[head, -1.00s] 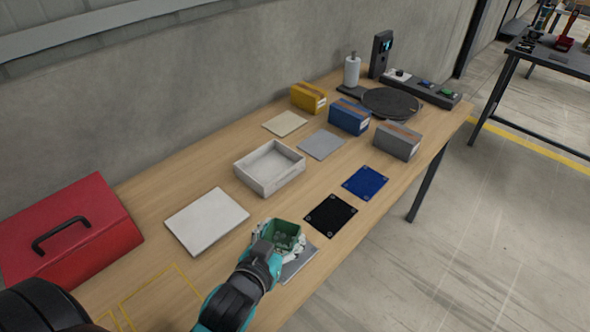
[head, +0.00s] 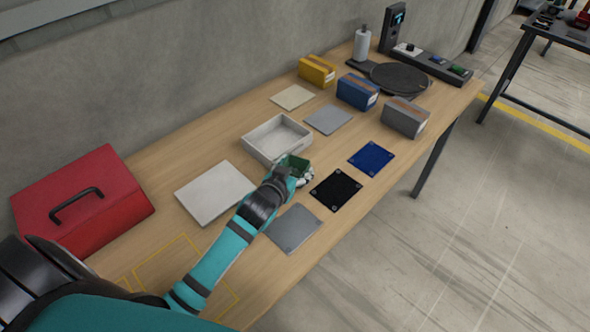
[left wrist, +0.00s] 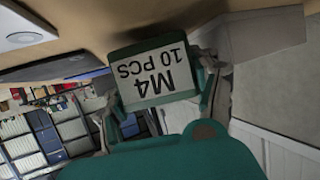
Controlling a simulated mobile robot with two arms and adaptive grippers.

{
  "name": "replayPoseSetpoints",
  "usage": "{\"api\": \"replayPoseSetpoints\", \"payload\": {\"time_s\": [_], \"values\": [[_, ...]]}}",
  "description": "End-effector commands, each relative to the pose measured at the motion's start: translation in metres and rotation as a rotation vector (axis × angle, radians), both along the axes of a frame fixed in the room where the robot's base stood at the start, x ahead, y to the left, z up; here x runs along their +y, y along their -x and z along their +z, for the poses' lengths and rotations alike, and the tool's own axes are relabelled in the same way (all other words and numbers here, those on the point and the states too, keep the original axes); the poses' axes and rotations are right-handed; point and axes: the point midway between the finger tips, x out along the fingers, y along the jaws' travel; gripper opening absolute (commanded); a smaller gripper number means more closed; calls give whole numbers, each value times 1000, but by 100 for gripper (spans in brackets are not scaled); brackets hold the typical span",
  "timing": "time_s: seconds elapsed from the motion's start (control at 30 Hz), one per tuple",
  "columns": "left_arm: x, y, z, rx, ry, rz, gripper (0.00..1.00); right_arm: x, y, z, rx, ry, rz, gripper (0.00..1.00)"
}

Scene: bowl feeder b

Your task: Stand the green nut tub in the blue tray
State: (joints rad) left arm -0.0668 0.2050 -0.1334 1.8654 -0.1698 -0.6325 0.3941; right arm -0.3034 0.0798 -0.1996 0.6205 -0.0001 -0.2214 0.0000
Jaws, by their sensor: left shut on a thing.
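The green nut tub (head: 293,163) is in my left gripper (head: 297,174), between the white open box and the black square. In the left wrist view, the tub (left wrist: 150,54) shows a label reading "M4 10 PCS", upside down, with the fingers of my left gripper (left wrist: 163,92) on either side. Whether its base is clear of the table is hard to tell. The blue tray (head: 371,158) appears as a flat blue square with corner dots, empty, to the right of the tub and apart from it. My right gripper is not in view.
A grey square (head: 294,229) lies in front. The white open box (head: 262,154) is close behind the tub. Blue (head: 357,92) and grey (head: 405,118) cartons stand beyond the blue tray.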

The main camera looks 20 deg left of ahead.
Motion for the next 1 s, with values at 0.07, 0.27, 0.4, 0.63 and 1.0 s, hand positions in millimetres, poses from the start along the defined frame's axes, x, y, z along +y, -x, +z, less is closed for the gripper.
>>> {"api": "replayPoseSetpoints", "payload": {"time_s": [0.07, 0.27, 0.4, 0.63, 1.0], "values": [[0, 0, -6, -1, -1, 0, 30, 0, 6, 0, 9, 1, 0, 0], [0, 0, -7, -3, -1, 0, 30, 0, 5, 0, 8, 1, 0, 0], [0, 0, -9, -2, -1, 0, 30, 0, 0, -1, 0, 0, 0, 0], [0, 0, -10, -1, -1, 0, 75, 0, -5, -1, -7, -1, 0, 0], [-1, 15, -2, -1, 0, -1, 75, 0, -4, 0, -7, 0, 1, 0]]}}
